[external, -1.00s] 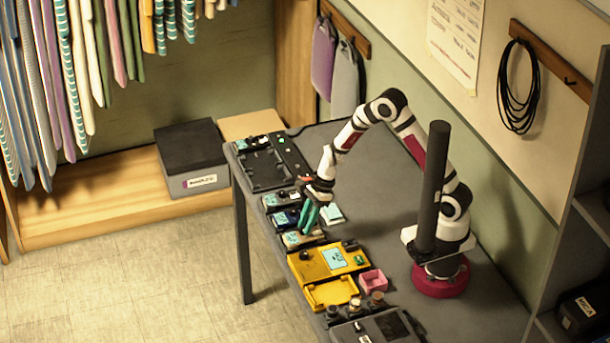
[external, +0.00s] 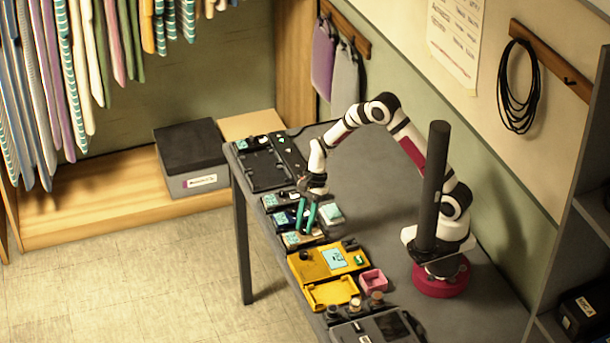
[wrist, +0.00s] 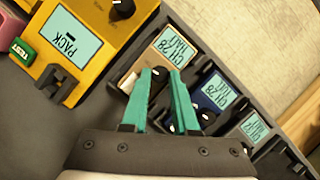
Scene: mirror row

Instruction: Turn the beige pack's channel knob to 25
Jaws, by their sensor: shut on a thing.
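The beige pack (wrist: 172,44) lies in the row on the dark table, with a pale teal screen; it also shows in the external view (external: 291,239). Its screen appears turned over in the wrist view and seems to read CH 28, though the digits are hard to make out. My gripper (wrist: 164,73) has teal fingers pointing down at this pack, and it shows in the external view too (external: 305,231). The fingers are shut on the pack's dark channel knob (wrist: 159,88), which is mostly hidden between them.
The blue pack (wrist: 215,92) sits close beside the beige one, with its own dark knob near my right finger. A grey pack (wrist: 253,128) lies beyond it. The yellow unit (wrist: 97,18) is on the other side. A pink box (external: 373,281) stands near it.

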